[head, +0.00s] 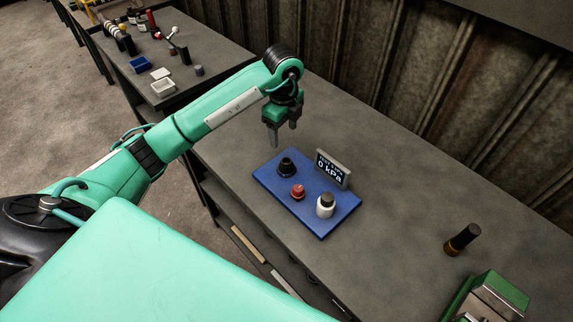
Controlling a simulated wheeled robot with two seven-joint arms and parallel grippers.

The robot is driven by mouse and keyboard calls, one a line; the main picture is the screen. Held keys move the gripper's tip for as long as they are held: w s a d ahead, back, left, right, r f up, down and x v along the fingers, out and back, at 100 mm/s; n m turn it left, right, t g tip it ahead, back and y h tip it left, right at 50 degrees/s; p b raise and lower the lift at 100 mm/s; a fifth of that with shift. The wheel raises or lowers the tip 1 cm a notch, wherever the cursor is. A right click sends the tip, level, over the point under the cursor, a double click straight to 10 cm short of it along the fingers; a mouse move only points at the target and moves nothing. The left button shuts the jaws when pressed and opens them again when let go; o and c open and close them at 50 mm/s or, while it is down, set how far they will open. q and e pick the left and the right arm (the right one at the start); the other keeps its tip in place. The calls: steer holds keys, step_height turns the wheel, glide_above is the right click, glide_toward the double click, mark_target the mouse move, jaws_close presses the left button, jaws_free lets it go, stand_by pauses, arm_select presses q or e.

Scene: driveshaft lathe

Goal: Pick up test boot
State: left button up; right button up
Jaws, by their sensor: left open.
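A small black cone-shaped piece (286,168), which looks like the test boot, stands upright at the far left part of a blue plate (315,225) on the workbench. My left gripper (283,137) points down, open and empty, above and slightly behind this black piece. There is a visible gap between the fingertips and the piece. My right gripper is not in view.
The blue plate also holds a red knob (298,191), a white cylinder with a dark top (325,206) and a display reading 0 kPa (332,169). The bench between is clear.

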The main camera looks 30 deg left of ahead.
arm_select(q)
steer(key=p, duration=0.2)
glide_above(287, 164)
steer(key=f, duration=0.5)
steer(key=a+f, duration=0.1)
steer(key=f, duration=0.1)
steer(key=shift+f, duration=0.4)
steer(key=f+p, duration=0.1)
steer(key=f, duration=0.1)
steer(key=d+f+p, duration=0.1)
steer(key=f, duration=0.1)
steer(key=shift+s+f, duration=0.1)
steer(key=shift+f, duration=0.55)
steer(key=c, duration=1.2)
steer(key=shift+r, duration=0.1)
